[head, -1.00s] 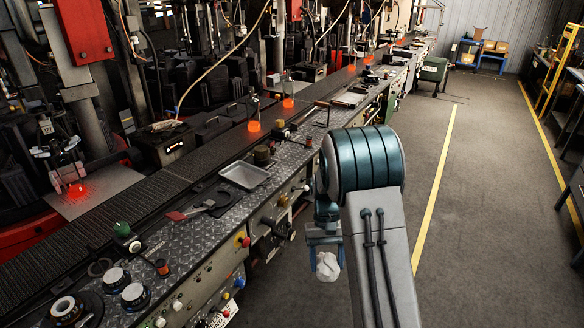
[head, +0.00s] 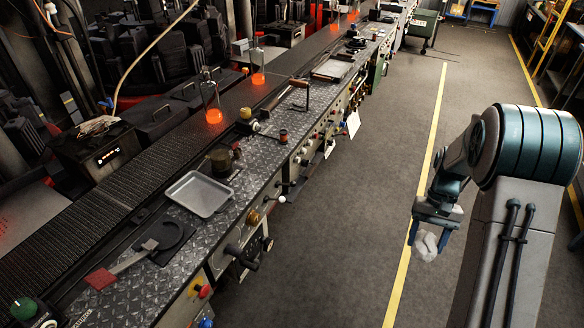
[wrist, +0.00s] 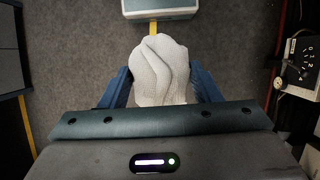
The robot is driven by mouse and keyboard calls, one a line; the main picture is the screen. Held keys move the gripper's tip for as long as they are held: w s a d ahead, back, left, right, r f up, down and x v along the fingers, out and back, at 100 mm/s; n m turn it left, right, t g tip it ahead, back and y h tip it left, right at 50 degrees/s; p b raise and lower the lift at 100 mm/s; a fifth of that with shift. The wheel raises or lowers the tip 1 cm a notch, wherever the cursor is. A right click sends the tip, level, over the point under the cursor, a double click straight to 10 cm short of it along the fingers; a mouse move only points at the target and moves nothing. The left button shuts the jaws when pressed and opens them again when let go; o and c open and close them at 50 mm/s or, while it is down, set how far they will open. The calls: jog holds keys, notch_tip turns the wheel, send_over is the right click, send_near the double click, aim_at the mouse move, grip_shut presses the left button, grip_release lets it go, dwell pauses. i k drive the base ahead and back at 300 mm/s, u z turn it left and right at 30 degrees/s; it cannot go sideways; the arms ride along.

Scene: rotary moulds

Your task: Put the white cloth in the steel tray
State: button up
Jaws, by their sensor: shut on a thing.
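The white cloth (head: 427,246) hangs crumpled from my gripper (head: 434,222), out over the floor to the right of the machine bench. In the wrist view the cloth (wrist: 160,72) sits bunched between the two blue fingers of my gripper (wrist: 160,88), which is shut on it. The steel tray (head: 200,194) is a shallow, empty rectangular tray lying on the checker-plate bench top, left of the middle in the head view. My gripper is well apart from the tray, to its right. I cannot make out the tray in the wrist view.
On the bench (head: 255,165), a red-handled tool (head: 125,265) lies in front of the tray and a dark pot (head: 221,160) stands just behind it. Knobs and levers stick out along the bench front. Glowing orange bottles (head: 213,112) stand further back. The floor aisle (head: 345,220) is open.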

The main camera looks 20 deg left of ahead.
aim_at(201, 197)
jog(key=u, duration=0.4)
jog(key=i, duration=0.9)
jog(key=u, duration=0.75)
